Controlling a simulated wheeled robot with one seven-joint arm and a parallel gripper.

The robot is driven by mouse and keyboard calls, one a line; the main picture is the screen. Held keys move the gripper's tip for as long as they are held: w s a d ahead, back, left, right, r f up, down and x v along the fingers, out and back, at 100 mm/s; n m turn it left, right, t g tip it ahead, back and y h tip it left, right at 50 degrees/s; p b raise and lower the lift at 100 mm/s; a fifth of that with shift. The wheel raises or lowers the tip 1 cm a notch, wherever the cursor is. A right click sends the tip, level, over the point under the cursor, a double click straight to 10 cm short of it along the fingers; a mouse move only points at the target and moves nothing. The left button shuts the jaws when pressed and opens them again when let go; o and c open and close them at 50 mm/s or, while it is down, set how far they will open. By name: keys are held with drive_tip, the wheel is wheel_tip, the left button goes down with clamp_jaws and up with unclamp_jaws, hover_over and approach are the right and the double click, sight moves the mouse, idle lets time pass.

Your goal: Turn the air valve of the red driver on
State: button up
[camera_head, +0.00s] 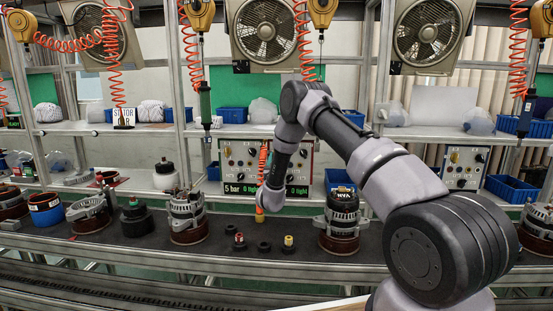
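A red-orange driver (262,165) hangs in front of the grey control panel (231,152), partly hidden by my arm. A yellow tip (259,215) shows below it. I cannot pick out the driver's air valve. My gripper (270,199) is at the lower end of my forearm, close in front of the panel and right beside the driver. Its fingers are too small and dark to tell apart, and I cannot tell if it touches the driver.
Alternators (187,217) and (341,220) stand on the dark bench (290,252), with small red and yellow sockets (288,241) between them. A green driver (205,105) hangs at left, a blue one (527,115) at right. Shelf posts (181,100) and coiled orange hoses (303,40) flank the panel.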

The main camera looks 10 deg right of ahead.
drive_tip(key=v, duration=1)
drive_tip(key=shift+s+f, duration=0.2)
drive_tip(key=shift+s, duration=0.1)
drive_tip(key=shift+r, duration=0.1)
